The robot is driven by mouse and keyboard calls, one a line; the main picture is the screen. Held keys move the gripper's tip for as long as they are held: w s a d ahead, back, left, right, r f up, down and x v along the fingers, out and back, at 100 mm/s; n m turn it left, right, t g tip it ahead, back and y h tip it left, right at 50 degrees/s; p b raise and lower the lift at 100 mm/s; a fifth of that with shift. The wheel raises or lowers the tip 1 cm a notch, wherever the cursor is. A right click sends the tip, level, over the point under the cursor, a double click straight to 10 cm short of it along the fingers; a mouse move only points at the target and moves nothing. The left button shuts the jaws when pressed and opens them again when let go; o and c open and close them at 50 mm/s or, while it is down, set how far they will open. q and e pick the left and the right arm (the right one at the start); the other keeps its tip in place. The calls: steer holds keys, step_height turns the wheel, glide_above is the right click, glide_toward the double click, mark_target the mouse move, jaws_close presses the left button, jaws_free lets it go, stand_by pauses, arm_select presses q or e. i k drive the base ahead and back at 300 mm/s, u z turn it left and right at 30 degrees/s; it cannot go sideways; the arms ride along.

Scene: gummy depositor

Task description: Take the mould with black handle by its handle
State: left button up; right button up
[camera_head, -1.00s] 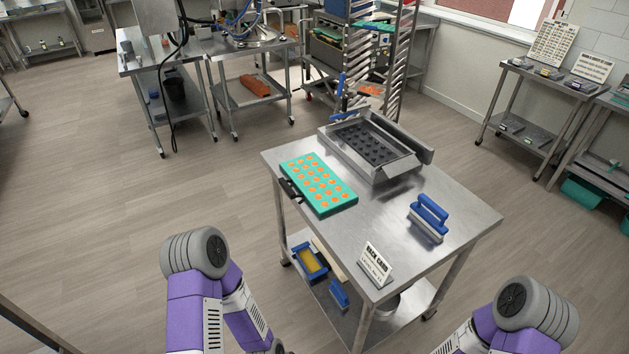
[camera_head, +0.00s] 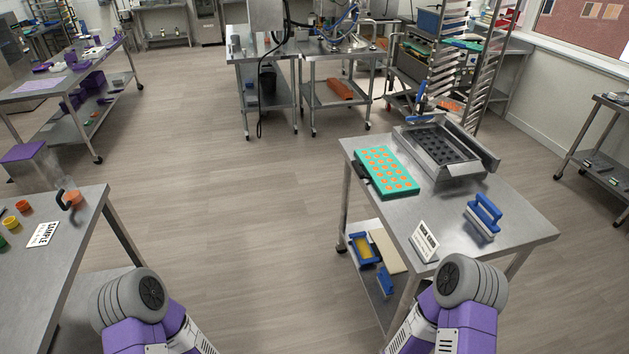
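The mould (camera_head: 388,172) is a flat teal tray with rows of orange cavities. It lies on the left part of the steel table (camera_head: 420,212). Its black handle (camera_head: 361,172) sticks out on its left side, over the table's left edge. My two arms show at the bottom of the view, the left one at the lower left and the right one at the lower middle, in front of the table. Neither gripper can be seen. Nothing of mine touches the mould.
A metal box with a dark studded plate (camera_head: 443,147) stands behind the mould. A blue-handled brush (camera_head: 484,215) and a sign (camera_head: 425,241) are on the same table. Another table (camera_head: 62,257) with small cups stands at left. Open floor lies between the tables.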

mark_target(388, 176)
steer(key=u, duration=0.2)
steer(key=k, duration=0.45)
steer(key=u, duration=0.55)
steer(key=i, duration=1.55)
steer(key=z, duration=1.05)
